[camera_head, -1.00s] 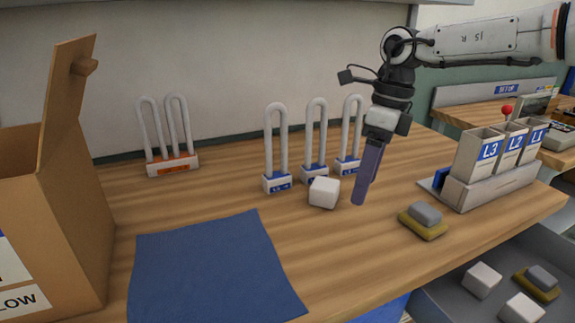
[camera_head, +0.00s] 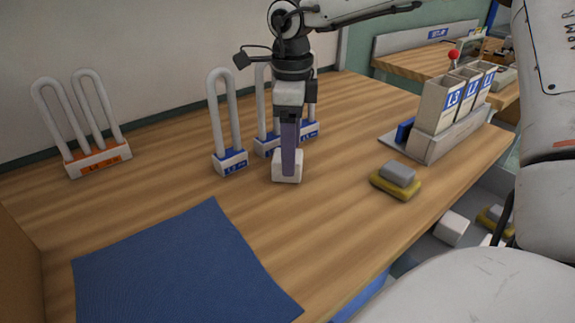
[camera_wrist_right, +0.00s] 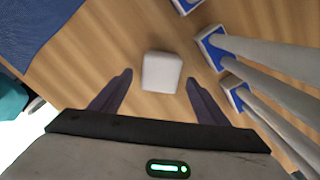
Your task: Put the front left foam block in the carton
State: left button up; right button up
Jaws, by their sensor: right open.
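A white foam block (camera_head: 287,178) sits on the wooden table, in front of the U-shaped tubes. It also shows in the right wrist view (camera_wrist_right: 161,72). My right gripper (camera_head: 289,168) points down over this block, and its finger hides part of it in the head view. In the right wrist view the gripper (camera_wrist_right: 158,82) is open, with the block visible between and just beyond its fingertips; I cannot tell whether they touch it. The brown carton (camera_head: 18,262) shows only as a side wall at the left edge. My left gripper is not in view.
A blue mat (camera_head: 180,265) lies front left. U-shaped tubes in blue bases (camera_head: 231,162) stand close behind the block. A grey-and-yellow sponge (camera_head: 396,182) and a labelled bin rack (camera_head: 440,140) are to the right. Another white block (camera_head: 451,228) lies below the table edge.

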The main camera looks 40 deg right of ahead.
notch_tip(320, 180, down, 2)
jog(key=shift+f, duration=0.25)
jog(key=shift+r, duration=0.1)
jog(key=c, duration=1.2)
